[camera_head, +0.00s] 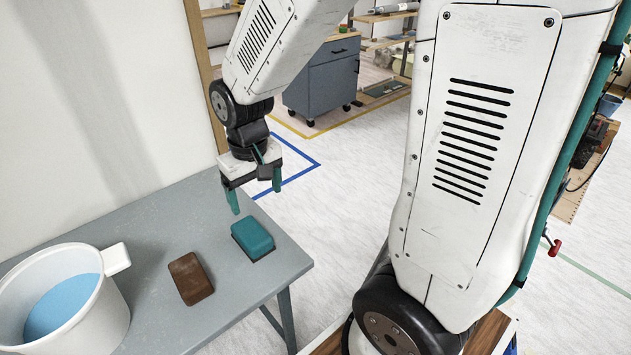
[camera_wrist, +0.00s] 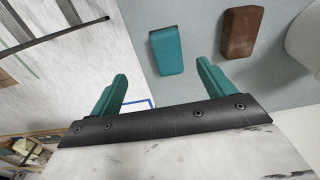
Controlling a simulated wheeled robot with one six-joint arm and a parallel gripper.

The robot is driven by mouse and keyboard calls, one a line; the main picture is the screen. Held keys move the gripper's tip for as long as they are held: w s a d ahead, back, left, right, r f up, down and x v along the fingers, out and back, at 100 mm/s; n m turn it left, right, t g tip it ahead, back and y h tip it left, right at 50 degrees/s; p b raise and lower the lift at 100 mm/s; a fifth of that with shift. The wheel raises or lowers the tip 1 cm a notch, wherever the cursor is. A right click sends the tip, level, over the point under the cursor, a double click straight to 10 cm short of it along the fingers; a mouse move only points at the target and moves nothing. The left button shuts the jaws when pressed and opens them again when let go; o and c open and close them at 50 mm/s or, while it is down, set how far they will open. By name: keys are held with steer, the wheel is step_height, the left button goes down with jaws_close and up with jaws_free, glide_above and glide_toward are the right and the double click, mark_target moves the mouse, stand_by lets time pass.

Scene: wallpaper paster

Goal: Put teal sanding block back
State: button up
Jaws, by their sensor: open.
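The teal sanding block (camera_head: 253,238) lies on the grey table (camera_head: 165,243) near its right edge. In the wrist view the teal sanding block (camera_wrist: 167,50) lies beyond the fingertips, and its dark underside shows at one edge. My gripper (camera_head: 255,195) is open and empty, above the table's right end and higher than the block. Its two teal fingers also show in the wrist view, where my gripper (camera_wrist: 160,80) touches nothing.
A brown block (camera_head: 191,278) lies left of the teal one. A white bucket (camera_head: 110,310) with blue contents stands at the table's left. A wall rises behind the table. A blue-grey wheeled cabinet (camera_head: 322,82) stands farther back on open floor.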

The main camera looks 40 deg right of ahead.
steer(key=s+d+r, duration=0.1)
steer(key=s+r, duration=1.2)
steer(key=s, duration=0.5)
steer(key=shift+d+r+t, duration=0.25)
steer(key=shift+d+t, duration=0.15)
